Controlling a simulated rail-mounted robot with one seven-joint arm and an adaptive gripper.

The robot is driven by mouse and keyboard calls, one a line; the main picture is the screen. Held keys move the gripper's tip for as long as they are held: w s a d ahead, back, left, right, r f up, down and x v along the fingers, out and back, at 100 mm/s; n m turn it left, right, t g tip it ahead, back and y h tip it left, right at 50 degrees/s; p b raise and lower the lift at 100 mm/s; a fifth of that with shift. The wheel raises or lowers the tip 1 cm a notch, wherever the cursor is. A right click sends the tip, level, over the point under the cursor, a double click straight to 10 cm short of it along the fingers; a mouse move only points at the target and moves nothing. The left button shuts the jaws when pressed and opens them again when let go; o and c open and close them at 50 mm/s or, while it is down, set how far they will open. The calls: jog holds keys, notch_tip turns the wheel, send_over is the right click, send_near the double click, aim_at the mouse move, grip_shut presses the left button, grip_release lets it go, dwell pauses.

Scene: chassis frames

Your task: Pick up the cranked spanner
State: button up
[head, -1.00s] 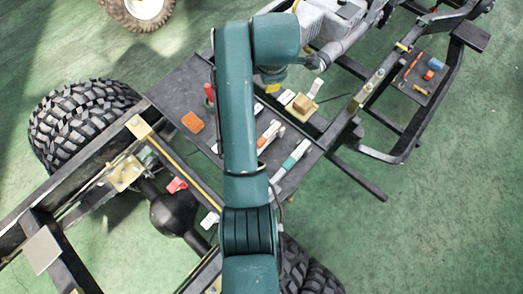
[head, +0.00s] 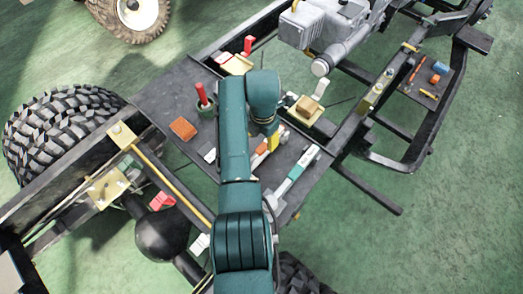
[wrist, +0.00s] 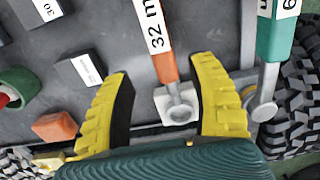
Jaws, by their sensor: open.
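In the head view my arm partly hides the orange spanner.
The dark plate (head: 155,93) also bears an orange block (head: 183,129), a red-handled item (head: 202,95) and labelled dark blocks (wrist: 80,71). A yellowish tray with a brown block (head: 305,107) is near the gripper. Frame rails and tyres (head: 62,135) surround the plate.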

aim_at(263, 146)
jog(key=f, duration=0.1)
jog(key=f+b, duration=0.1)
jog(key=f, duration=0.3)
jog(key=shift+s+b, duration=0.3)
jog(key=shift+s, duration=0.05)
grip_shut()
jog(key=shift+r, duration=0.1)
